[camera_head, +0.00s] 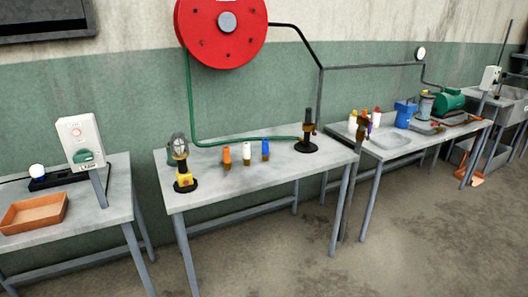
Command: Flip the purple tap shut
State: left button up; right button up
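A small purple piece (369,125), which looks like the tap's handle, shows at the left end of the right-hand table, beside a brown fitting (361,133). It is too small to tell whether it stands open or shut. Neither of my grippers is in view.
The middle table (215,184) bears a lamp (182,165), several coloured bottles or handles and a black stand (307,135). The right-hand table has a shallow basin (398,138), a blue container (404,113) and a green motor (449,101). Open floor (410,235) lies in front.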

aim_at(368, 138)
jog(key=i+l, duration=0.25)
jog(key=i, duration=0.2)
jog(key=i+l, duration=0.2)
jog(key=i, duration=0.25)
jog(key=i+l, duration=0.25)
jog(key=i, duration=0.2)
jog(key=i+l, duration=0.25)
jog(key=i, duration=0.15)
jog(key=i+l, duration=0.25)
jog(key=i, duration=0.2)
jog(key=i+l, duration=0.2)
jog(key=i, duration=0.25)
